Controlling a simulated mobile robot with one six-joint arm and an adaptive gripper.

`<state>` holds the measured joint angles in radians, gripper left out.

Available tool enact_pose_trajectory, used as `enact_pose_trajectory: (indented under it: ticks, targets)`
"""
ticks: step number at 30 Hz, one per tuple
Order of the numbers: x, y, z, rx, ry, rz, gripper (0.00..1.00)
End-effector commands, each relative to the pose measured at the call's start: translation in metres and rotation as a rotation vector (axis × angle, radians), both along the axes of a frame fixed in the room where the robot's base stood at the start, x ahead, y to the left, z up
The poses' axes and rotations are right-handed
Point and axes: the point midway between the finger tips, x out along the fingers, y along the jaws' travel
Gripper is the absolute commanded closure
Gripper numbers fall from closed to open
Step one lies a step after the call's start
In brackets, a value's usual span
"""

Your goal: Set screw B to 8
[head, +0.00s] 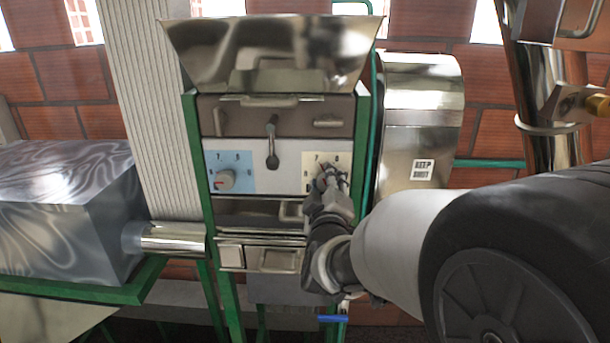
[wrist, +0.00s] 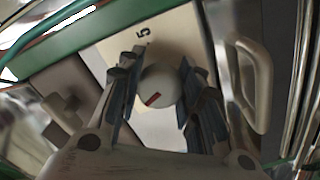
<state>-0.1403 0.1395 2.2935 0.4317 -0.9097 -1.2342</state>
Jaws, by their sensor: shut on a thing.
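Screw B appears to be the knob on the cream dial plate (head: 308,160) at the right of the machine's white panel; my gripper mostly hides it in the head view. The wrist view shows it as a round grey-white knob (wrist: 162,86) with a red mark pointing to the lower left of that picture. My gripper (head: 328,182) is at this plate, its fingers (wrist: 158,78) closed on the knob from both sides. A "5" shows on the plate in the wrist view. Small digits, apparently 7 and 8, show along the plate's top in the head view; the setting is not readable.
A second knob (head: 225,180) sits on a blue dial plate (head: 240,166) to the left. A dark lever (head: 271,145) hangs between the plates. A drawer with a handle (head: 280,260) lies below. A steel housing (head: 420,115) stands close on the right.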

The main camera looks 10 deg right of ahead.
Motion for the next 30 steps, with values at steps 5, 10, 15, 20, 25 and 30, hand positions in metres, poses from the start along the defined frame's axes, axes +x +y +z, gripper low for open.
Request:
enact_pose_trajectory:
  ticks: [5,10,15,20,25,30]
  targets:
    - [-0.0001,-0.0003,0.0005,-0.164,0.034,0.000,0.91]
    - [-0.0001,-0.0004,0.0004,-0.321,0.067,0.001,0.91]
    - [-0.0002,-0.0005,0.0009,-0.480,0.098,0.000,0.91]
    - [-0.0003,-0.0005,0.0013,-0.630,0.128,0.001,0.91]
    - [-0.0002,-0.0004,0.0012,-0.780,0.158,0.002,0.91]
    - [-0.0002,-0.0004,0.0014,-0.910,0.183,0.001,0.91]
